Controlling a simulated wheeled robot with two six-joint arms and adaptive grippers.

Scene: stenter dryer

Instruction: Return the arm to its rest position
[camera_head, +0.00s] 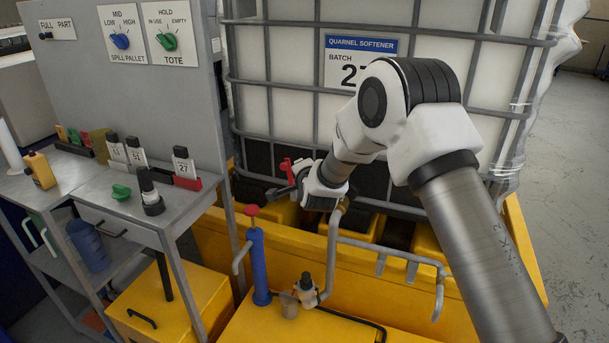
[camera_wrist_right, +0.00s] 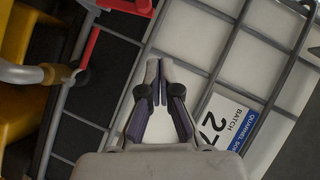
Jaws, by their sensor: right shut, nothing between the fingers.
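My right arm (camera_head: 465,230) reaches in from the right of the head view and bends over in front of the caged white tote (camera_head: 290,110). My right gripper (camera_head: 276,193) is at the tote's lower front, beside a red valve handle (camera_head: 287,166) in the picture. In the wrist view the right gripper (camera_wrist_right: 160,66) has its fingertips together with nothing between them. The red handle (camera_wrist_right: 88,52) shows to their left, apart from them. The tote's label (camera_wrist_right: 230,125) is on the right. My left gripper is not in view.
A blue hand pump (camera_head: 258,265) with a red knob and a bent pipe (camera_head: 390,247) stand on the yellow spill pallet (camera_head: 520,235) below the arm. A metal bench (camera_head: 140,205) with bottles and a switch panel (camera_head: 130,80) is at left. Open floor (camera_head: 575,190) lies right.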

